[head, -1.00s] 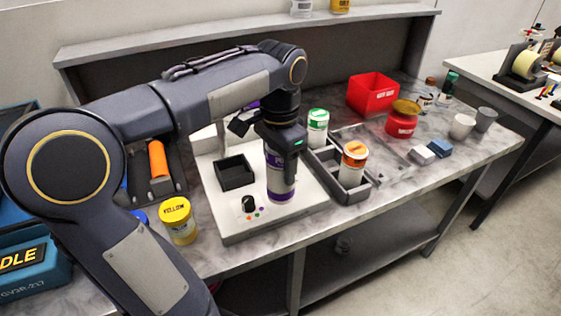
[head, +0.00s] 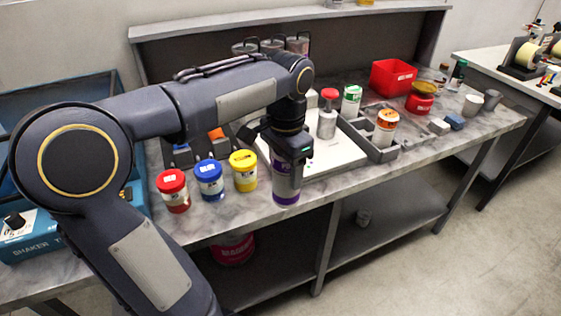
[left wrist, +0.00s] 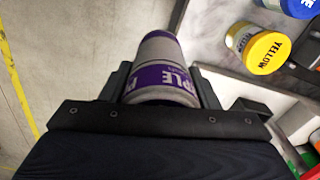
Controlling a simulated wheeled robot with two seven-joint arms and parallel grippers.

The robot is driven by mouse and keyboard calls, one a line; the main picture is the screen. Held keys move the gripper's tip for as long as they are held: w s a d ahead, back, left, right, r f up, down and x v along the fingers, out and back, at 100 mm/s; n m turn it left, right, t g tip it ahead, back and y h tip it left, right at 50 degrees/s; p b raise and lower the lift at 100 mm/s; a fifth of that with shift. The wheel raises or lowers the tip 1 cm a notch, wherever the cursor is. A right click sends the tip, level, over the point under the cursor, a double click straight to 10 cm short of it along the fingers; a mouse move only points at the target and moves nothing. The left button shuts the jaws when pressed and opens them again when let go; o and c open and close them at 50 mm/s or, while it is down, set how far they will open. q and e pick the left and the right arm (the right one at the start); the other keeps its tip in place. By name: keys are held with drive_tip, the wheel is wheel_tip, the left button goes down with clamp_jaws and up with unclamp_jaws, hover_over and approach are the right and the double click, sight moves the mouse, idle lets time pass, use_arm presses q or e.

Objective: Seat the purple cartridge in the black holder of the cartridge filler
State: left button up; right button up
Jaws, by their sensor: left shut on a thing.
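My left gripper (head: 287,168) is shut on the purple cartridge (head: 286,193), a grey-white cylinder with a purple label and purple lower rim. It is held roughly upright at the bench's front edge, in front of the cartridge filler's white base (head: 338,158). In the left wrist view the cartridge (left wrist: 160,80) sits between the fingers, its label partly readable. The black holder is hidden behind my left wrist in the head view. A dark block at the right of the left wrist view cannot be identified for sure. My right gripper is not in view.
Red (head: 172,191), blue (head: 209,180) and yellow (head: 243,171) pots stand left of the gripper along the front edge. An orange-lidded can (head: 387,128) sits in a grey tray to the right.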

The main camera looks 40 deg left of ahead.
use_arm(q)
drive_tip(key=w+d+f+n, duration=0.1)
drive_tip(key=w+d+f, duration=0.1)
drive_tip(key=f, duration=0.6)
drive_tip(key=w+d+f+n, duration=0.1)
drive_tip(key=w+d+f, duration=0.2)
drive_tip(key=f, duration=0.6)
drive_tip(key=w+d+f+n, duration=0.1)
drive_tip(key=w+d+f, duration=0.2)
drive_tip(key=d+f, duration=0.2)
wheel_tip(320, 180, down, 4)
drive_tip(key=shift+w+r, duration=0.15)
drive_tip(key=shift+w, duration=0.05)
